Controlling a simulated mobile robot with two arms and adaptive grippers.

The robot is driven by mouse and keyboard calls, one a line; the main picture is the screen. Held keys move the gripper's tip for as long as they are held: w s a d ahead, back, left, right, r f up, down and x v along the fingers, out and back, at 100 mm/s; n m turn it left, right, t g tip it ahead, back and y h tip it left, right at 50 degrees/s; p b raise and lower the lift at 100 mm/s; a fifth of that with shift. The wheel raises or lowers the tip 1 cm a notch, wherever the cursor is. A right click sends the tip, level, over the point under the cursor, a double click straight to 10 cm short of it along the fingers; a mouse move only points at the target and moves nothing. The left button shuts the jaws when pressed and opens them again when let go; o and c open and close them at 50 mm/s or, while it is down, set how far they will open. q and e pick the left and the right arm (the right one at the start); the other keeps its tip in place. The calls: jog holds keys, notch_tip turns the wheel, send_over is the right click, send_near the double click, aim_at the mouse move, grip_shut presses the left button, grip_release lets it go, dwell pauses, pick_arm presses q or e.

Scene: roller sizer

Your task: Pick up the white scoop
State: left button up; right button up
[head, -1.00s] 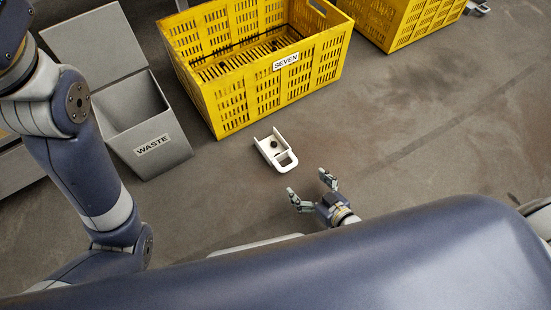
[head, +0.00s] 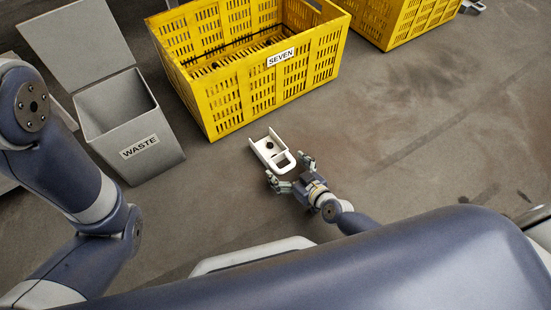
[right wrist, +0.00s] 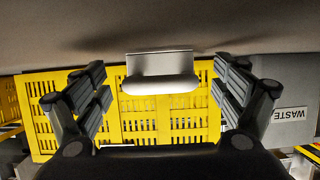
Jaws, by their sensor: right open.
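The white scoop (head: 270,150) lies on the floor in front of the yellow crate, with a small dark thing in its pan. Its looped handle points toward my right gripper (head: 290,172). That gripper is open, with its two fingers to either side of the handle end and nothing held. In the right wrist view the scoop (right wrist: 160,75) shows end-on, centred between the spread fingers of my right gripper (right wrist: 160,92). I cannot tell whether any finger touches it. My left arm shows at the left of the head view, but its gripper is out of frame.
A yellow crate (head: 236,97) labelled SEVEN stands just behind the scoop. A grey WASTE bin (head: 155,160) with a raised lid stands to its left. Another yellow crate (head: 405,25) is at the back right. The floor (head: 420,120) to the right is clear.

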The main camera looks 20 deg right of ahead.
jog(key=shift+w+a+f, duration=0.15)
jog(key=shift+w+f, duration=0.05)
jog(key=shift+w, duration=0.2)
jog(key=c, duration=1.3)
jog(key=shift+r, duration=0.2)
jog(key=shift+c, duration=0.3)
